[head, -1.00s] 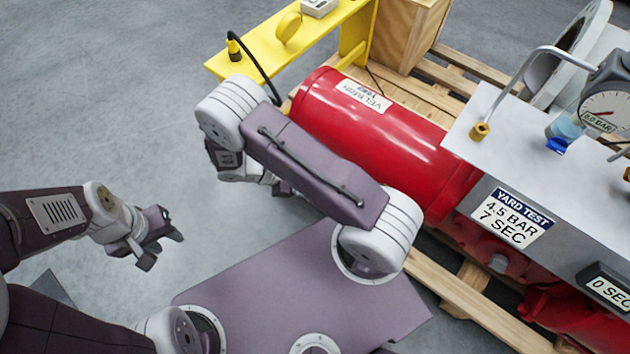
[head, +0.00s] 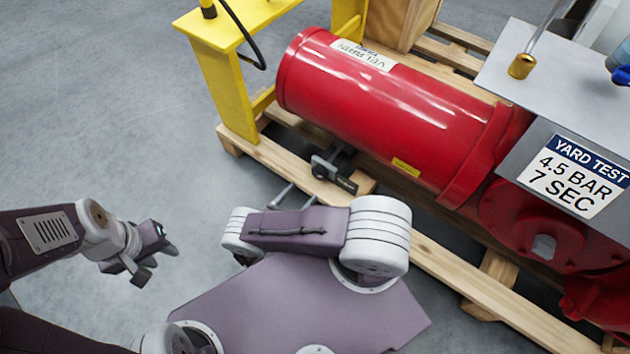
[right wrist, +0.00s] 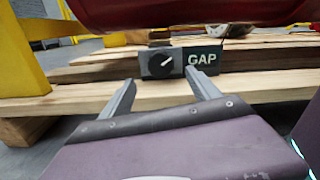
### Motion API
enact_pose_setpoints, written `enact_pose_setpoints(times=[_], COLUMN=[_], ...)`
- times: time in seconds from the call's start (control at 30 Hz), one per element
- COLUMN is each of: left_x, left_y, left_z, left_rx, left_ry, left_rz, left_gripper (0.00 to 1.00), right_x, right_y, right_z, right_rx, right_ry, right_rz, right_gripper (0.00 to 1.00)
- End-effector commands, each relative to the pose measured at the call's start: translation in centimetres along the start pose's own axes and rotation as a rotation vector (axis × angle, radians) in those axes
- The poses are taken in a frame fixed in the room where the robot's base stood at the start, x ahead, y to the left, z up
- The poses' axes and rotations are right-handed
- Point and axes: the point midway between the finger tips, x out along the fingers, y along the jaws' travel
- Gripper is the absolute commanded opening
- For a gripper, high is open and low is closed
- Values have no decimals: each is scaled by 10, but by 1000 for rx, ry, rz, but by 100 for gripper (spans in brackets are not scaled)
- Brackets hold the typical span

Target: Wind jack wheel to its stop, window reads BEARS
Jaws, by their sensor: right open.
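The jack's grey box with a round dark wheel (right wrist: 160,64) sits low under the red cylinder, at the pallet edge. The wheel has a white pointer mark slanting up to the right. In the head view the jack (head: 326,169) shows small beyond my right arm. My right gripper (right wrist: 160,79) is open and empty, its two fingers pointing at the wheel, one toward each side, apart from it. In the head view my arm partly hides it. My left gripper (head: 158,263) hangs over the floor at left, away from the jack; its jaw state is unclear.
The red cylinder (head: 385,105) lies above the jack on a wooden pallet (head: 430,260). A yellow stand (head: 225,95) with a black cable stands at left. A grey panel with a YARD TEST sign (head: 575,177) is at right. The floor at left is clear.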

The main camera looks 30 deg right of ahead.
Motion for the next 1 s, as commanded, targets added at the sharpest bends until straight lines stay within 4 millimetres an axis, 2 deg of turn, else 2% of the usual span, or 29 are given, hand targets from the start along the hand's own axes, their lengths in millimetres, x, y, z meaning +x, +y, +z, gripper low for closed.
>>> enact_pose_setpoints(times=[0.2,0.4,0.73,0.77,0.97,1.0], left_x=[8,15,15,15,15,15], left_y=[0,0,0,0,0,0], left_z=[1,2,2,2,2,2], left_rx=[0,0,0,0,0,0], left_ry=[0,0,0,0,0,0], left_rz=[0,0,0,0,0,0], left_gripper=[36,36,36,36,36,36], right_x=[46,76,83,83,83,83], right_y=[-2,-1,-1,-1,-1,-1], right_z=[-2,-2,0,0,0,0], right_rx=[-3,0,0,0,0,0], right_ry=[2,2,2,2,2,2], right_rz=[-8,-6,-2,-2,-2,-2], right_gripper=[71,71,71,66,10,9])
